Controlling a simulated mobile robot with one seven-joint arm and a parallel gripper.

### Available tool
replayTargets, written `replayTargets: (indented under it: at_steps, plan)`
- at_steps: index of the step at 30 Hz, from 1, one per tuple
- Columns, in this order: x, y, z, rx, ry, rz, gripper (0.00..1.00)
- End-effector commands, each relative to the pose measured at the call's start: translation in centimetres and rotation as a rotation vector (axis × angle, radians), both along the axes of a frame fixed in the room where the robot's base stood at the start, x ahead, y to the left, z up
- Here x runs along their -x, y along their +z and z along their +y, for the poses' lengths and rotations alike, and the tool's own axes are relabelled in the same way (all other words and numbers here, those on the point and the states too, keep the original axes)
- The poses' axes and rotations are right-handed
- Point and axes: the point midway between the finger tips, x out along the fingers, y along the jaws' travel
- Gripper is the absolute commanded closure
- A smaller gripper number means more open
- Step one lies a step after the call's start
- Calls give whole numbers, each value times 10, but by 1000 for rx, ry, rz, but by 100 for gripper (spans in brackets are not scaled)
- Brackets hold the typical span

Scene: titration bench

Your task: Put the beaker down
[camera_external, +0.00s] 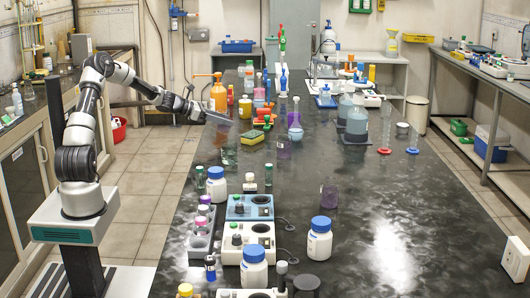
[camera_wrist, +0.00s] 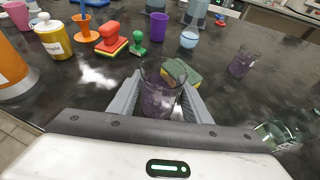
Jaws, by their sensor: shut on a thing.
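My gripper (camera_external: 222,120) reaches over the left edge of the dark bench, low near the yellow-green sponge (camera_external: 252,137). In the wrist view my gripper (camera_wrist: 157,100) has its two grey fingers on either side of a clear glass beaker (camera_wrist: 158,100) with dark purple contents, and is shut on it. The beaker looks upright. The sponge (camera_wrist: 182,73) shows just beyond the beaker's rim. In the external view the held beaker is too small and faint to make out clearly. I cannot tell whether its base touches the bench.
Another purple beaker (camera_wrist: 243,62) stands to the right, also seen in the external view (camera_external: 329,195). A greenish glass vessel (camera_wrist: 275,135) is close at lower right. A red stamp-like block (camera_wrist: 108,36), green piece (camera_wrist: 138,44) and yellow jar (camera_wrist: 54,40) stand beyond, left. Bare bench (camera_external: 385,235) lies front right.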

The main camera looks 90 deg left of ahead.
Motion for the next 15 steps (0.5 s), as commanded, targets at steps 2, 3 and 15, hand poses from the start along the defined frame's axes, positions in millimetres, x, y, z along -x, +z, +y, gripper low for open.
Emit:
replayTargets:
  at_steps: [2,3,15]
  plan:
    - [0,-6,0,0,0,-1,78]
    - [0,-10,0,1,0,-1,78]
    - [0,-38,0,-1,0,-1,78]
